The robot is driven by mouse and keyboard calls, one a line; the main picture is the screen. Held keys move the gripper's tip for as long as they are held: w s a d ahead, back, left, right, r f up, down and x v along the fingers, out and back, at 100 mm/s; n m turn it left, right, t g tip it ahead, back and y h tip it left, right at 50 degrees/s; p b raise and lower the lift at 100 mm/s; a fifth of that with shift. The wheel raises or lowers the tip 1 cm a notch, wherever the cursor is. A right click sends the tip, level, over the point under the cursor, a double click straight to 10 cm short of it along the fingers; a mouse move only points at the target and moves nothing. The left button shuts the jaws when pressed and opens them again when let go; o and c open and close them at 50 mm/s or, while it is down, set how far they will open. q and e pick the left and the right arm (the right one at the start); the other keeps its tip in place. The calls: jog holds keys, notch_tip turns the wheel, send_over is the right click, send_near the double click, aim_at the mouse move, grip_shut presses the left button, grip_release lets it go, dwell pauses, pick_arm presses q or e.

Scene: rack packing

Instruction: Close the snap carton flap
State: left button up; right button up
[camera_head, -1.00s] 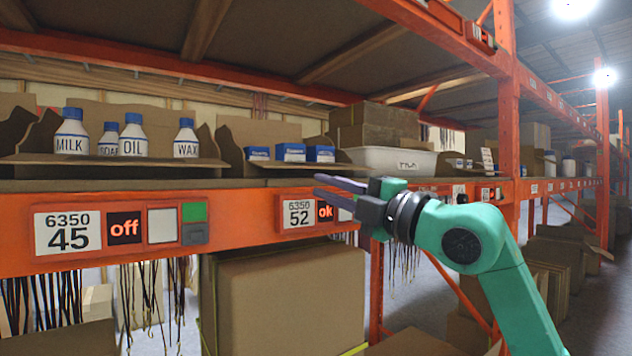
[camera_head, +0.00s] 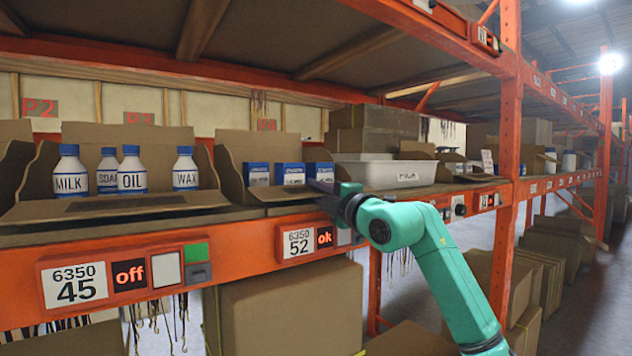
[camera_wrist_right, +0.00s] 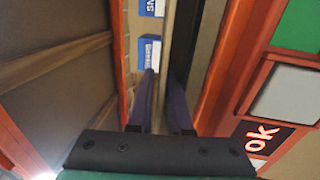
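The snap carton (camera_head: 231,170) is a brown open box on the shelf. Blue and white boxes (camera_head: 290,174) stand inside; in the wrist view one label begins "SN". Its front flap (camera_head: 270,196) lies folded outward, nearly flat, over the shelf edge. My right gripper (camera_head: 324,188) is at the right end of this flap, in front of the rightmost blue box. In the right wrist view its two fingers (camera_wrist_right: 164,100) are apart with a narrow gap. Whether the flap is between or touching them I cannot tell. My left gripper is not in view.
A carton with white bottles (camera_head: 130,170) stands to the left, its flap also down. A white bin (camera_head: 385,173) is close on the right. The orange shelf beam (camera_head: 225,255) carries label 52 (camera_head: 298,242) below the flap. An orange upright (camera_head: 508,130) stands farther right.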

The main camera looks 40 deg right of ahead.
jog(key=shift+s, duration=0.1)
grip_shut()
dwell(1.2)
